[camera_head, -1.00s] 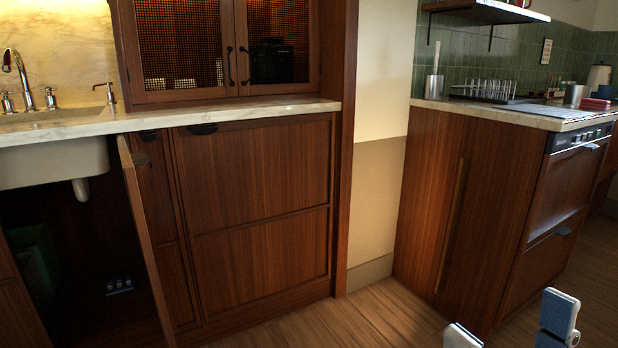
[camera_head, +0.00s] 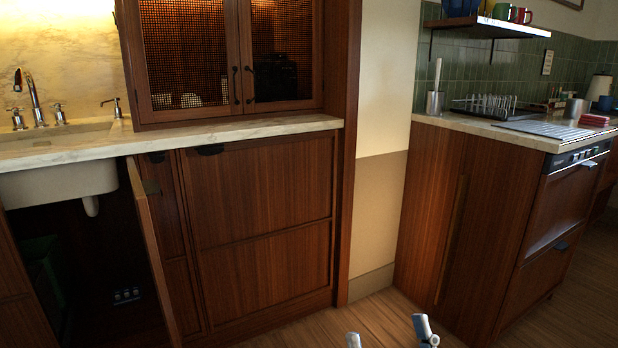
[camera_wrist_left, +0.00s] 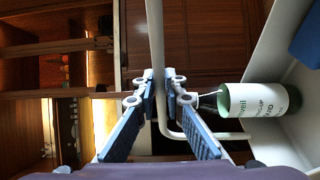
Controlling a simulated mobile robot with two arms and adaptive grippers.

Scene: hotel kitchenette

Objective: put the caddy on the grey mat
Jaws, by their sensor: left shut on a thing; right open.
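The caddy (camera_wrist_left: 268,75) shows only in the left wrist view, as a pale tray-like body with a thin white handle (camera_wrist_left: 155,35). My left gripper (camera_wrist_left: 160,90) is shut on that handle. A white bottle with green lettering (camera_wrist_left: 258,110) and a blue thing (camera_wrist_left: 308,42) are in the caddy. The grey mat (camera_head: 545,129) lies flat on the right-hand counter in the head view, with bare surface showing. My right gripper (camera_head: 388,336) is open and empty at the bottom edge of the head view, low in front of the cabinets and far from the mat.
A dish rack (camera_head: 485,106), a metal holder with a brush (camera_head: 435,100), a metal cup (camera_head: 575,109) and red folded cloths (camera_head: 595,120) stand around the mat. A shelf with mugs (camera_head: 485,25) hangs above. An open cabinet door (camera_head: 152,250) juts out below the sink.

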